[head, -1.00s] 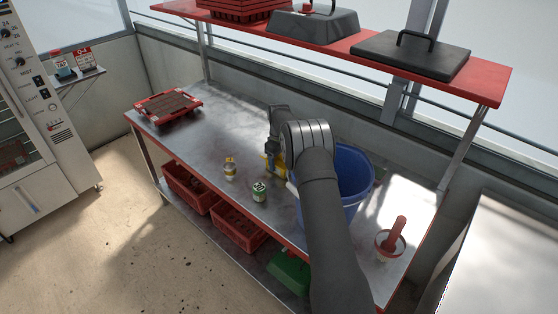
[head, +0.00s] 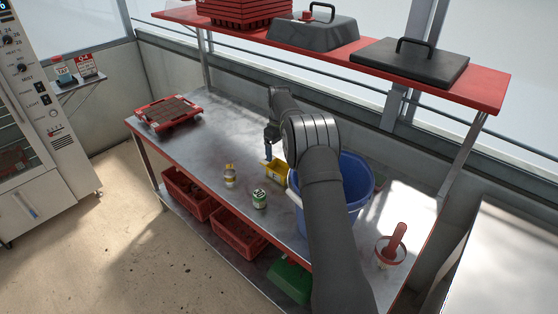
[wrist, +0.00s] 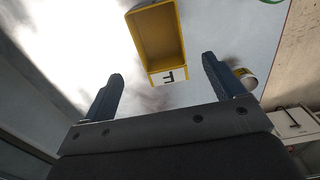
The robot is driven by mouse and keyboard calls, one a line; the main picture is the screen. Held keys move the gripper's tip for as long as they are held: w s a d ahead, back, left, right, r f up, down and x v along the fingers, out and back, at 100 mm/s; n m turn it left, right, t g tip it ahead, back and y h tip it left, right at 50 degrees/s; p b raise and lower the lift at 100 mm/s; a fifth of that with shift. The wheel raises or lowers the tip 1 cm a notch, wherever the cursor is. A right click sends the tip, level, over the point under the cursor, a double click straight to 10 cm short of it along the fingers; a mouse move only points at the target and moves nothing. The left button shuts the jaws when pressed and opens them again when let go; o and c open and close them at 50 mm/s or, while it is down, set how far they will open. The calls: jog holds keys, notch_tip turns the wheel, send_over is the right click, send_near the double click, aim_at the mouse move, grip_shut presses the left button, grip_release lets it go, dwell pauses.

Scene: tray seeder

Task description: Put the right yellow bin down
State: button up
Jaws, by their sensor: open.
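A yellow bin (head: 275,171) rests on the metal bench, just left of the blue bucket. In the wrist view the yellow bin (wrist: 157,38) is seen from above, empty inside, with a white label marked "F" on its near end. My gripper (head: 271,147) is above the bench, beside the bin on its far left. In the wrist view my gripper (wrist: 160,85) has its two dark fingers wide apart with nothing between them; the bin lies beyond the fingertips. Only one yellow bin shows.
The blue bucket (head: 352,185) stands behind my arm. A yellow-and-white can (head: 230,176) and a green can (head: 260,200) stand near the front edge. The bench's back left is clear.

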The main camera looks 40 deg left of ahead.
jog(key=shift+r, duration=1.6)
jog(key=shift+f, duration=0.1)
send_near(279, 168)
jog(key=s+d+f, duration=0.1)
jog(key=f, duration=0.1)
jog(key=s+f, duration=0.1)
jog(key=f, duration=0.1)
jog(key=s+d+f, duration=0.1)
jog(key=f, duration=0.1)
jog(key=shift+d+f, duration=0.15)
jog(key=shift+d, duration=0.2)
jog(key=shift+r, duration=2.25)
jog(key=shift+f, duration=0.1)
